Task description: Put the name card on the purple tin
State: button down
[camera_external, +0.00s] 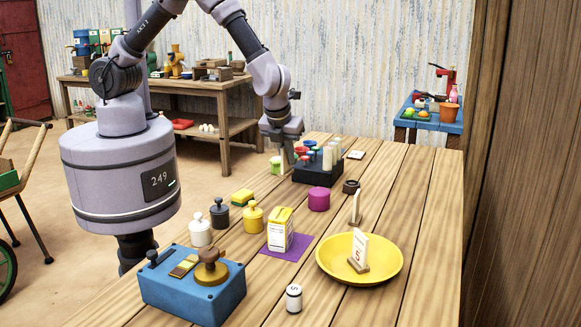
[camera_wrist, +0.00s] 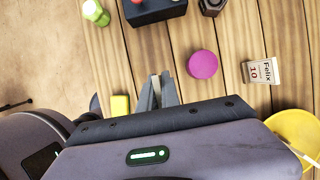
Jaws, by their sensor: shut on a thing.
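The purple tin (camera_external: 319,199) stands on the plank table, in front of the dark rack; it also shows in the wrist view (camera_wrist: 202,64). A white card reading "Felix 10" (camera_wrist: 262,71) stands on the table to the right of the tin in the wrist view. In the external view this card (camera_external: 356,207) shows nearly edge-on, apart from the tin. My gripper (camera_external: 286,158) is in the air over the far left part of the table. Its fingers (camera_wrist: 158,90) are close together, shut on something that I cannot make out.
A yellow dish (camera_external: 334,267) holds another card (camera_external: 360,249). A yellow sponge (camera_external: 242,197), several canisters, a carton (camera_external: 281,230) and a blue box (camera_external: 175,292) stand nearer. The right side is clear.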

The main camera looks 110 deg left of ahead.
jog(key=w+a, duration=0.1)
jog(key=w, duration=0.2)
jog(key=w+a+f, duration=0.1)
jog(key=w, duration=0.2)
jog(key=w+a+b, duration=0.1)
jog(key=w, duration=0.2)
jog(key=shift+a+f, duration=0.1)
jog(key=shift+f, duration=0.05)
notch_tip(320, 180, down, 3)
jog(key=shift+f+b, duration=0.2)
jog(key=shift+b, duration=0.45)
jog(key=shift+r, duration=0.1)
jog(key=shift+f, duration=0.2)
jog(key=c, duration=1.6)
grip_release()
jog(key=shift+o, duration=0.2)
jog(key=shift+r, duration=0.1)
